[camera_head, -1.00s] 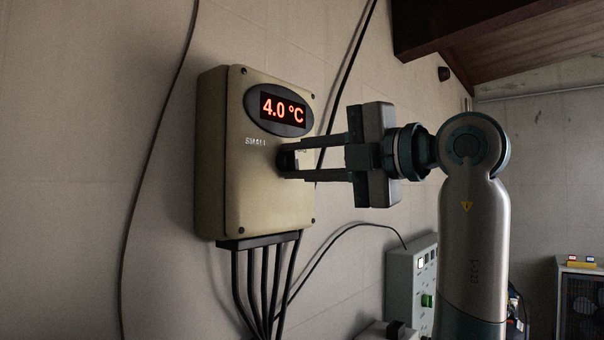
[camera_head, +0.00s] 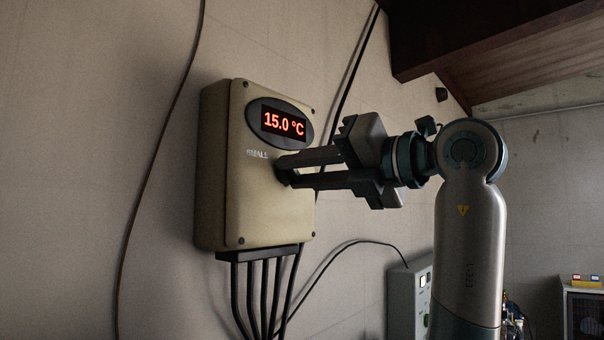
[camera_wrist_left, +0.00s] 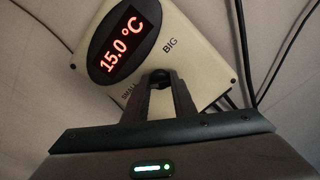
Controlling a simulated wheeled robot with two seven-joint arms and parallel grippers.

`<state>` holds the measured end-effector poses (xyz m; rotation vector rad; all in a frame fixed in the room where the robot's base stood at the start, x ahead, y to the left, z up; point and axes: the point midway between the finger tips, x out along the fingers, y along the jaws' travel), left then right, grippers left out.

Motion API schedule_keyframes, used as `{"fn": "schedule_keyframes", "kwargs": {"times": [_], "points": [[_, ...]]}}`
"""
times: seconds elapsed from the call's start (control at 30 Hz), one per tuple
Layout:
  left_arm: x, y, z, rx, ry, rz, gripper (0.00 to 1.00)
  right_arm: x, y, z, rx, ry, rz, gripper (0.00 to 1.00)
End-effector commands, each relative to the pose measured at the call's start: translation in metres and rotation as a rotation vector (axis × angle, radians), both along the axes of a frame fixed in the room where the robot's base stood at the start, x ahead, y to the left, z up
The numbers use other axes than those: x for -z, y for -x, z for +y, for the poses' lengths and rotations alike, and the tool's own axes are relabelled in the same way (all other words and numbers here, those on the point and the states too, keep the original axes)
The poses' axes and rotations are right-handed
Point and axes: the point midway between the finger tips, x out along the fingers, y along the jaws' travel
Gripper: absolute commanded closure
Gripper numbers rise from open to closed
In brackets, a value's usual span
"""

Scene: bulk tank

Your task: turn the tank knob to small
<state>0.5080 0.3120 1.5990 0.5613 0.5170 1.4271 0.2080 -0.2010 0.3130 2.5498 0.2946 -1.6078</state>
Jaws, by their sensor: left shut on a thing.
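The beige tank control box (camera_head: 265,205) is fixed to the wall in the head view, with a red display (camera_head: 284,123) reading 15.0 °C. The word SMALL shows at the left of the knob. My left gripper (camera_head: 284,172) is shut on the dark knob, its fingers rolled at a tilt. The wrist view shows the display (camera_wrist_left: 124,43), the box (camera_wrist_left: 195,62) with the words SMALL and BIG, and my left gripper's fingers (camera_wrist_left: 158,82) around the knob (camera_wrist_left: 158,78). The fingers hide much of the knob, so its exact pointing is unclear. My right gripper is not in view.
Several black cables (camera_head: 262,295) hang from the box's underside. Loose cables run along the wall to the left and right. A grey switch box (camera_head: 408,300) stands low on the right, partly behind my arm. The wall left of the box is otherwise clear.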

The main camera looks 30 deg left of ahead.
Motion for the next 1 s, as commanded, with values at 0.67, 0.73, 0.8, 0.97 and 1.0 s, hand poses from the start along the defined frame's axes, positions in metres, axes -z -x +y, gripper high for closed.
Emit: {"fn": "schedule_keyframes", "kwargs": {"times": [0.67, 0.73, 0.8, 0.97, 1.0], "points": [[0.0018, 0.0, 0.0002, -0.001, 0.005, -0.014, 0.57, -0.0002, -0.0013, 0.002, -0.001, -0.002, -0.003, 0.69], [0.0016, 0.0, 0.0002, 0.0, 0.005, -0.014, 0.57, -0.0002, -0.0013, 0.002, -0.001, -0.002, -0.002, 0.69], [0.0013, 0.0, 0.0, 0.0, 0.005, -0.013, 0.57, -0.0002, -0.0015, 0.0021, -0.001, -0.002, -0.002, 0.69], [0.0012, 0.0001, -0.0039, 0.001, 0.003, -0.013, 0.57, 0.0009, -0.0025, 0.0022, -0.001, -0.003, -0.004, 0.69], [0.0013, 0.0003, -0.0062, 0.001, 0.003, -0.013, 0.57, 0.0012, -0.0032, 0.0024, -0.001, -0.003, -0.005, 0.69]]}}
